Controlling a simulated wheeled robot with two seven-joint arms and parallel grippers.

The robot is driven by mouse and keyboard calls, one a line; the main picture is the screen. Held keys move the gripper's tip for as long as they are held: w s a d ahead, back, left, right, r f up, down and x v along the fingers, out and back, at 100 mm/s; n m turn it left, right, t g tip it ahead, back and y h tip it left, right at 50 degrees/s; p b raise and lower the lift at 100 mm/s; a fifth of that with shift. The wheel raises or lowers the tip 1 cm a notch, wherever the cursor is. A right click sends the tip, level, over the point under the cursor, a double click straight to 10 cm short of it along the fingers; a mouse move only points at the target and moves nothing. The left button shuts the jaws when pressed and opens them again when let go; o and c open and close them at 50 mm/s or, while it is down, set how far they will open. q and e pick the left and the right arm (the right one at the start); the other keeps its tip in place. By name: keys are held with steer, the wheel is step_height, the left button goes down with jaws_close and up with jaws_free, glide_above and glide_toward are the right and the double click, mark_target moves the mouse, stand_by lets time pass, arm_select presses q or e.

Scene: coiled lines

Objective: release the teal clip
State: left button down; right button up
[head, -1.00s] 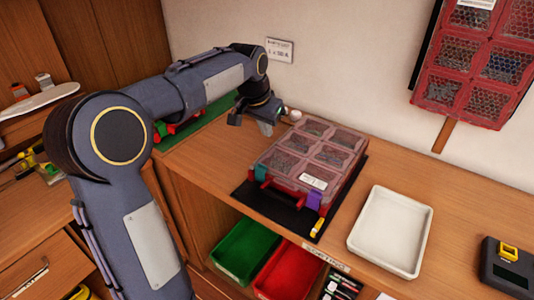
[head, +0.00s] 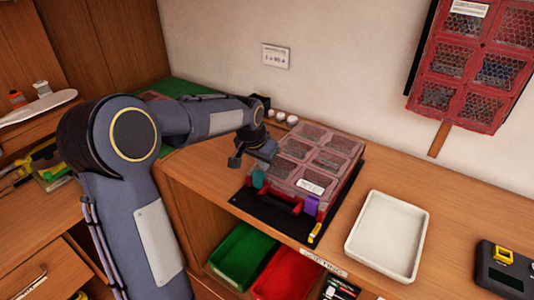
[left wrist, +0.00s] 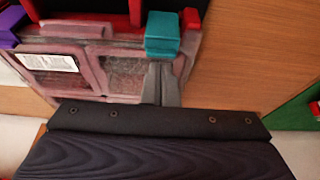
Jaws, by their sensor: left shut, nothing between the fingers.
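The teal clip (head: 259,178) sits at the front left corner of a red case with a clear compartment lid (head: 318,158). A purple clip (head: 311,205) is at the case's front right corner. My left gripper (head: 252,161) is just left of the case, close to the teal clip. In the left wrist view the shut fingers (left wrist: 160,85) point at the teal clip (left wrist: 162,35), with their tips at its edge. I cannot tell whether they touch it. Nothing shows between the fingers. My right gripper is not in view.
The case lies on a black mat (head: 275,215) on the wooden bench. A white tray (head: 388,236) stands to the right. Green (head: 242,250) and red (head: 287,274) bins sit below the bench edge. Small white round items (head: 280,116) stand behind the case.

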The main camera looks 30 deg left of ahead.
mark_target(257, 178)
arm_select(q)
steer(key=shift+s, duration=0.15)
steer(key=shift+f, duration=0.1)
steer(key=shift+b, duration=0.35)
steer(key=shift+s+t+b, duration=0.25)
steer(key=shift+t+b, duration=0.15)
steer(key=shift+b, duration=0.2)
steer(key=shift+s+t+b, duration=0.35)
steer(key=shift+t+b, duration=0.15)
steer(key=shift+b, duration=0.85)
steer(key=s+t+b, duration=0.2)
steer(key=t+b, duration=0.1)
steer(key=b, duration=0.6)
steer(key=s+f+t+b, duration=0.1)
steer(key=s+t+b, duration=0.1)
steer(key=b, duration=0.7)
steer(key=s+f+t+h+b, duration=0.1)
steer(key=t+b, duration=0.3)
steer(key=b, duration=0.5)
steer(key=shift+s+a+f, duration=0.1)
steer(key=shift+s+a, duration=0.15)
steer(key=shift+s, duration=0.2)
steer(key=shift+r+p, duration=0.65)
steer(key=shift+p, duration=0.25)
steer(key=shift+w, duration=0.1)
